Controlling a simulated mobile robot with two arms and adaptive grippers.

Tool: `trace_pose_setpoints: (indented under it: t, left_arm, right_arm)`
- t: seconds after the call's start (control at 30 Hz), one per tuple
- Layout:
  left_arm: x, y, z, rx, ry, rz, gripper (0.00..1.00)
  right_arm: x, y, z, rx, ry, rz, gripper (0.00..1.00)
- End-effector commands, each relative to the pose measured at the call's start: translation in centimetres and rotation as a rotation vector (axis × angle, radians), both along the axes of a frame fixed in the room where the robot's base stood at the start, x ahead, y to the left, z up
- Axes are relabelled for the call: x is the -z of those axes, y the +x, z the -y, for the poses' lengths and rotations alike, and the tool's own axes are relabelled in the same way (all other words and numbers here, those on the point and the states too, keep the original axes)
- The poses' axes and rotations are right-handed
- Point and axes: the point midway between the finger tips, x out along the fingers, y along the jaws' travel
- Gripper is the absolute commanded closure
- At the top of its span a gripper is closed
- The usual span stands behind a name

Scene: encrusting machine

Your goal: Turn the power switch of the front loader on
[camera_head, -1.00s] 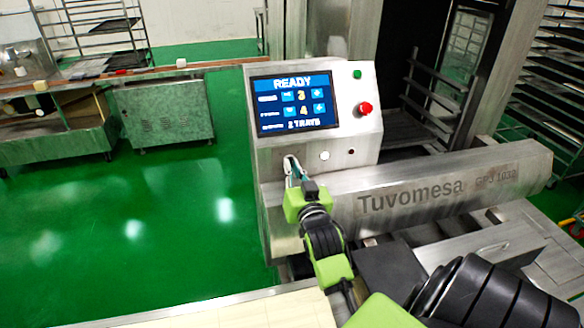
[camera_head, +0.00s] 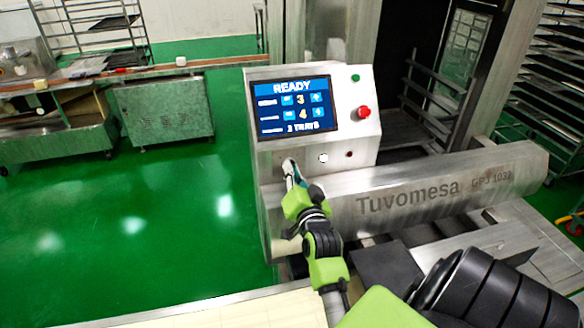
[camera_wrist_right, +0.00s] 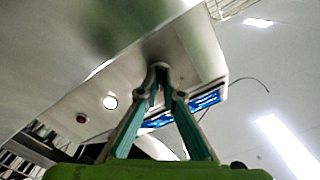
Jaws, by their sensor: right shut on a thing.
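The front loader (camera_head: 410,195) is a steel machine marked Tuvomesa, with a sloped control box at its left end. Its lit screen (camera_head: 294,104) reads READY. My right gripper (camera_head: 289,166) reaches up to the lower left of the box's front face. In the right wrist view its fingertips (camera_wrist_right: 159,72) meet at the panel, shut on the power switch. The switch itself is hidden by the fingertips, so its setting cannot be read. My left gripper is not in view.
A red button (camera_head: 364,112) and a green button (camera_head: 355,78) are right of the screen. A white round button (camera_head: 323,158) and a small dark red one (camera_head: 349,155) sit right of my gripper. Green floor (camera_head: 150,225) is clear at left.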

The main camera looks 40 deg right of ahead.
Motion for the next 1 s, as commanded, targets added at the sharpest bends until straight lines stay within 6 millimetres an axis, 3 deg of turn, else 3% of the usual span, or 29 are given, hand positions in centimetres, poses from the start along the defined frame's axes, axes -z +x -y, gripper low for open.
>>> trace_pose_setpoints:
  t: [0.33,0.87,0.9,0.93,1.0]
  left_arm:
    - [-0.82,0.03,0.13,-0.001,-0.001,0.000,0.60]
    - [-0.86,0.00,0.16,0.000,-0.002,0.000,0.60]
    - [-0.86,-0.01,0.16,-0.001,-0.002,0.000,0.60]
    - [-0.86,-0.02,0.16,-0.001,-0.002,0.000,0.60]
    - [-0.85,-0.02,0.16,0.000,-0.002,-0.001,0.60]
  right_arm:
    - [-0.27,0.10,-0.03,-0.001,0.125,0.074,1.00]
    - [-0.32,0.12,-0.02,-0.001,0.144,0.087,1.00]
    - [-0.32,0.12,-0.03,-0.001,0.144,0.087,0.83]
    - [-0.31,0.12,-0.03,-0.002,0.144,0.087,0.76]
    - [-0.27,0.11,-0.04,-0.001,0.144,0.086,0.76]
